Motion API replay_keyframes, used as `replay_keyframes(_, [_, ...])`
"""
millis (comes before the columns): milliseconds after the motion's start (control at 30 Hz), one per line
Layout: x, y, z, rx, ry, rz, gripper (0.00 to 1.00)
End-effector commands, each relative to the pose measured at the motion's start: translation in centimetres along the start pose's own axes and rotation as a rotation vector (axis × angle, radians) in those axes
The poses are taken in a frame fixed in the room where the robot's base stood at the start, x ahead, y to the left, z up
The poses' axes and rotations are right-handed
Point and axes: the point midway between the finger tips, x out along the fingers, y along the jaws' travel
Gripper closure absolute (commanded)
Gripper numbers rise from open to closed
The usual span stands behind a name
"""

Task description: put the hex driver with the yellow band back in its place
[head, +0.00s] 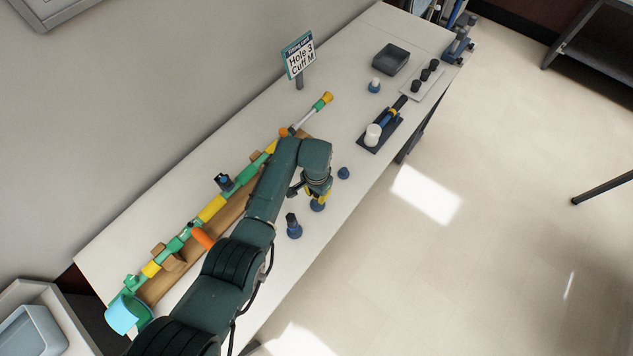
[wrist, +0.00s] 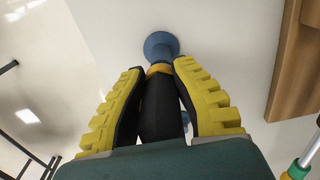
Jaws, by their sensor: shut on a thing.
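My gripper (head: 318,190) is shut on the hex driver, whose black handle (wrist: 158,108) lies between the yellow finger pads in the wrist view (wrist: 160,100). Its yellow-orange band (wrist: 159,69) shows just beyond the fingertips. A round blue stand (wrist: 161,45) is directly beyond the band; it also shows under my gripper in the head view (head: 317,206). The driver's tip is hidden, so I cannot tell whether it sits in the stand or just above it.
A blue stand with a dark-handled tool (head: 293,229) and a small blue stand (head: 343,173) are nearby. The coloured jointed assembly (head: 212,208) lies along a wooden base (head: 228,214). A dark tray (head: 367,139) holds a white cylinder. A sign (head: 299,56) reads "Hole 3 Cuff M".

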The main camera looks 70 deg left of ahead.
Motion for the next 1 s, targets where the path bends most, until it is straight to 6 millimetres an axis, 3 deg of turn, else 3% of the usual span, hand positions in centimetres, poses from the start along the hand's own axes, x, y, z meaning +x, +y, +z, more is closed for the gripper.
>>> replay_keyframes(233, [1.1, 0.0, 0.0, 0.000, 0.000, 0.000, 1.00])
replay_keyframes(267, [0.9, 0.0, 0.0, 0.000, 0.001, 0.000, 0.69])
replay_keyframes(367, [0.9, 0.0, 0.0, 0.000, 0.000, 0.000, 0.51])
replay_keyframes(733, [0.2, 0.0, 0.0, 0.000, 0.001, -0.001, 0.51])
replay_keyframes(1000, [-5.9, 0.0, -0.1, 0.000, 0.005, -0.002, 0.51])
